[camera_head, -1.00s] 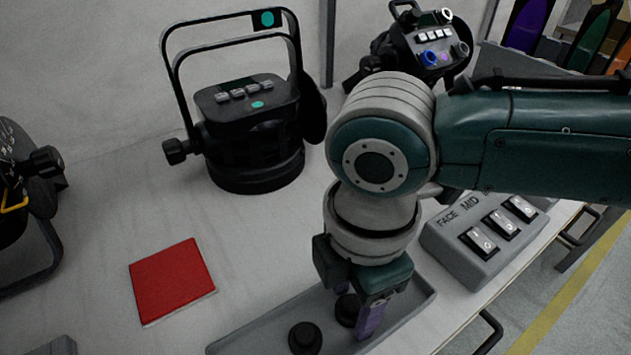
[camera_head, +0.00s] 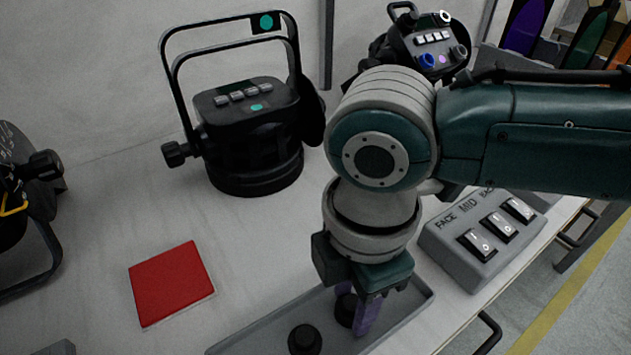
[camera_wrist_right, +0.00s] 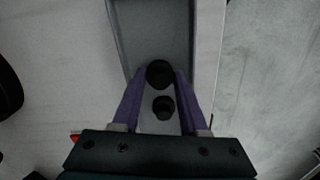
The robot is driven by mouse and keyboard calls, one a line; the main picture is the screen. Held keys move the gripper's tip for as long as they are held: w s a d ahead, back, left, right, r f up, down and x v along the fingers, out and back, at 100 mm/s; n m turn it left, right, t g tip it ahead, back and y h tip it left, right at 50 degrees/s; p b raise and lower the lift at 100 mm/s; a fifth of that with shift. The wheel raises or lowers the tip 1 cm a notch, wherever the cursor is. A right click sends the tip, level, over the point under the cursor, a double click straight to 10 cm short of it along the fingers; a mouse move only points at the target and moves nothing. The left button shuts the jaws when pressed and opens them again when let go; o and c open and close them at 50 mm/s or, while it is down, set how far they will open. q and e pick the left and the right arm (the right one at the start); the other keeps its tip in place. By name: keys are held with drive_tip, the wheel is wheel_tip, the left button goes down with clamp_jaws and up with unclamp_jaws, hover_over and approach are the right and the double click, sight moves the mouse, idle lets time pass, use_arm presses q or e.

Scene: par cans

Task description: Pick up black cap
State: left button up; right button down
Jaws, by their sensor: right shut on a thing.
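Two black caps sit in the long grey tray (camera_head: 400,320). My right gripper (camera_head: 356,312) points down into the tray, its purple fingers shut on one black cap (camera_head: 345,311). In the right wrist view that held cap (camera_wrist_right: 159,74) lies between the fingertips (camera_wrist_right: 161,76). The other black cap (camera_head: 304,339) stands free to the left in the head view. It also shows in the right wrist view (camera_wrist_right: 163,107), below the held one. A finger partly hides the held cap in the head view. My left gripper is not in view.
A red square (camera_head: 171,283) lies left of the tray on the pale table. A grey switch box (camera_head: 470,262) stands close to my right gripper's right. A black par can (camera_head: 250,130) stands behind, another (camera_head: 425,50) farther back. The table's edge runs along the right.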

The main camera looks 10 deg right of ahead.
sight(352, 301)
wheel_tip(352, 301, up, 19)
drive_tip(key=p, duration=0.4)
drive_tip(key=shift+r, duration=0.2)
